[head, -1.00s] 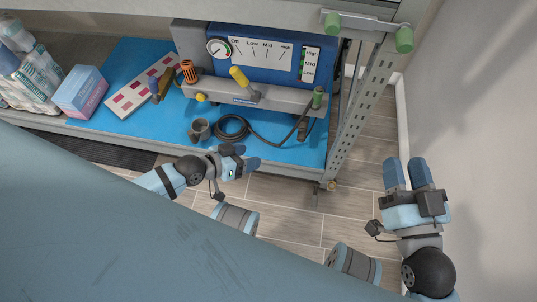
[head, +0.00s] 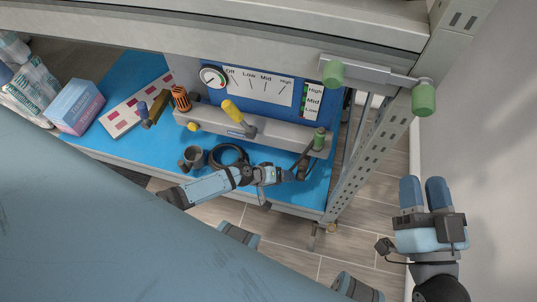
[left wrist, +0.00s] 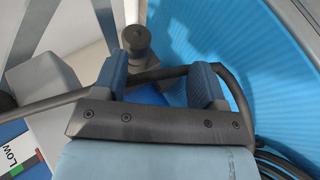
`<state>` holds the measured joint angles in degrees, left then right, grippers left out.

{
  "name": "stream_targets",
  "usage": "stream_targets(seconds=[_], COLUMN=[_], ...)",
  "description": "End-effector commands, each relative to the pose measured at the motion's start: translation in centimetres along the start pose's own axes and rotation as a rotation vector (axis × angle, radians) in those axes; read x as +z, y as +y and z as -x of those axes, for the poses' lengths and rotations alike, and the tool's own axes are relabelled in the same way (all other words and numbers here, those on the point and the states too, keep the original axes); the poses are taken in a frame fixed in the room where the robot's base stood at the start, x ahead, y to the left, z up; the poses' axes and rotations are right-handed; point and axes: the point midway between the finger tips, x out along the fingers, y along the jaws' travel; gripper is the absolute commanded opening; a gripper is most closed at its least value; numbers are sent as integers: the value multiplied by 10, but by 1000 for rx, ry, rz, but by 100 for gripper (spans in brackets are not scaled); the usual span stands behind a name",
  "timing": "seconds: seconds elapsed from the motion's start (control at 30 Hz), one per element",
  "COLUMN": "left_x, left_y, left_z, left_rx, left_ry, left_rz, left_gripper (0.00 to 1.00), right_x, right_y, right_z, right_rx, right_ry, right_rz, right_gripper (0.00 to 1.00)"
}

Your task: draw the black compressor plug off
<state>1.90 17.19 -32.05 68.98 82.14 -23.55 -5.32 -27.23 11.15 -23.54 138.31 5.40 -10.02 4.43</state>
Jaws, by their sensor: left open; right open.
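The black plug (head: 302,172) appears as a dark piece at the right end of the blue mat, below the rail. In the left wrist view a dark, stubby cylinder (left wrist: 137,42), seemingly the plug, stands beyond the fingertips, nearer the left finger. A black cable (left wrist: 155,76) runs across behind the fingers. My left gripper (head: 286,174) is open just left of the plug; its fingers also show in the left wrist view (left wrist: 160,80). Contact with the plug cannot be told. My right gripper (head: 424,193) is open and empty, right of the rack.
The blue panel (head: 215,95) with a gauge and the grey rail (head: 250,128) with a yellow lever (head: 235,112) stand behind. The rack post (head: 372,150) is close on the right.

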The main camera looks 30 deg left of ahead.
Motion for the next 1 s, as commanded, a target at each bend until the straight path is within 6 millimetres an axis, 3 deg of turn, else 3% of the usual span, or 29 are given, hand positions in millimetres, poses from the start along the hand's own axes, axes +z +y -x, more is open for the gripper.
stream_targets(seconds=[0.23, 0.4, 0.77, 1.0], left_x=[-8, -8, -8, -8], left_y=[24, 26, 27, 27], left_z=[-35, -50, -53, -53], left_rx=[1, -1, -1, -1], left_ry=[2, 0, 0, 0], left_rz=[0, -1, 0, 0], left_gripper=[65, 65, 65, 11], right_x=[1, 3, -10, -8], right_y=[0, 0, -5, -5], right_z=[0, 1, -2, -2], right_rx=[2, -1, -20, -19], right_ry=[-3, 8, 50, 44], right_rz=[1, -4, -7, -8], right_gripper=[43, 43, 43, 43])
